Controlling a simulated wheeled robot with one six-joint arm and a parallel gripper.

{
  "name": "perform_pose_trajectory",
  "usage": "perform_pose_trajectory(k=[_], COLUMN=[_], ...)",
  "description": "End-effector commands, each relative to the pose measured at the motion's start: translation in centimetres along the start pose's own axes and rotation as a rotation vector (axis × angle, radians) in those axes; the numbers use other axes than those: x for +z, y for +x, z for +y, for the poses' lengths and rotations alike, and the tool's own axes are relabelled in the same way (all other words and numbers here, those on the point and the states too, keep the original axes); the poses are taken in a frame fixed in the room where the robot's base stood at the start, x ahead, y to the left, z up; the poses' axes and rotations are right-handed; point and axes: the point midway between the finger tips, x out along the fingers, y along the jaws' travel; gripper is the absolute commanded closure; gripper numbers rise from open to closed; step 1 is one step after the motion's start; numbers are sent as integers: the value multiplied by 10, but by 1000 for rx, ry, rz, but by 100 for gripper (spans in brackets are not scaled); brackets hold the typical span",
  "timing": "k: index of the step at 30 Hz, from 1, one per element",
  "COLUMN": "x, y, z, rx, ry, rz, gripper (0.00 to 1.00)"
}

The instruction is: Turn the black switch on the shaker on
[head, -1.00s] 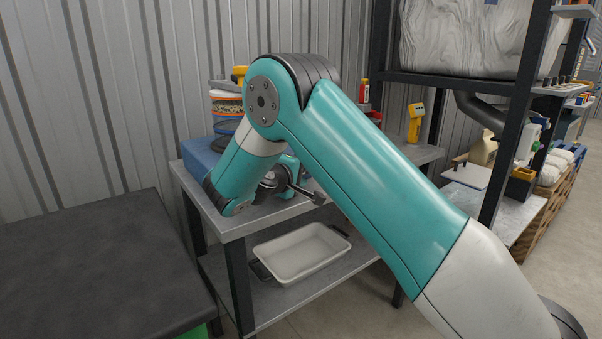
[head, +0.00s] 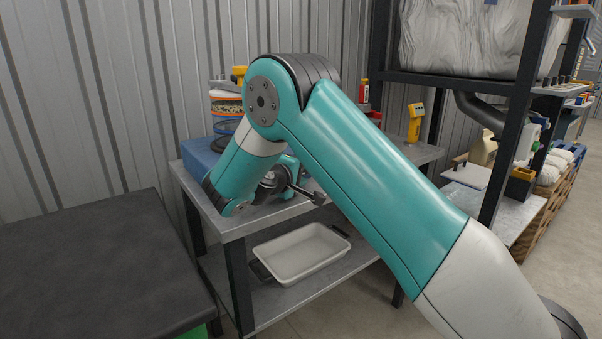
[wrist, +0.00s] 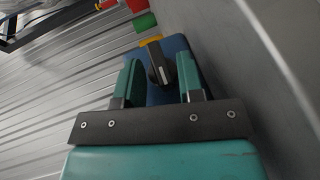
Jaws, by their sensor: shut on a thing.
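The shaker is a blue box; in the head view its blue body (head: 201,155) stands on the grey bench, partly behind my arm. A stack of round sieves (head: 226,104) sits on it. In the wrist view the blue body (wrist: 178,48) lies ahead of my gripper (wrist: 159,72). The black switch (wrist: 158,64) stands out from it, with a pale line on its face. My gripper's two teal fingers are on either side of the switch, shut on it. In the head view my arm hides the switch and the fingers.
The grey bench (head: 235,222) has a lower shelf with a white tray (head: 300,253). A dark table (head: 95,265) is at the left. A yellow device (head: 415,122) stands at the bench's right end. A corrugated wall is close behind; a shelf rack is at the right.

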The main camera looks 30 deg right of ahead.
Motion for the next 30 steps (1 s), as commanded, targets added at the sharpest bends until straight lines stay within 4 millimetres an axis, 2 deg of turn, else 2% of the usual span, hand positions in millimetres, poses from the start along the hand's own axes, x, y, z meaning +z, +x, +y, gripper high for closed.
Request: perform_pose_trajectory(k=[17,18,26,30], x=[0,0,0,0], y=[0,0,0,-9], z=[-1,-1,0,-1], rx=[-2,-2,-1,-2], ry=[-2,-2,-1,-2], rz=[0,0,-1,1], gripper=[89,60,60,60])
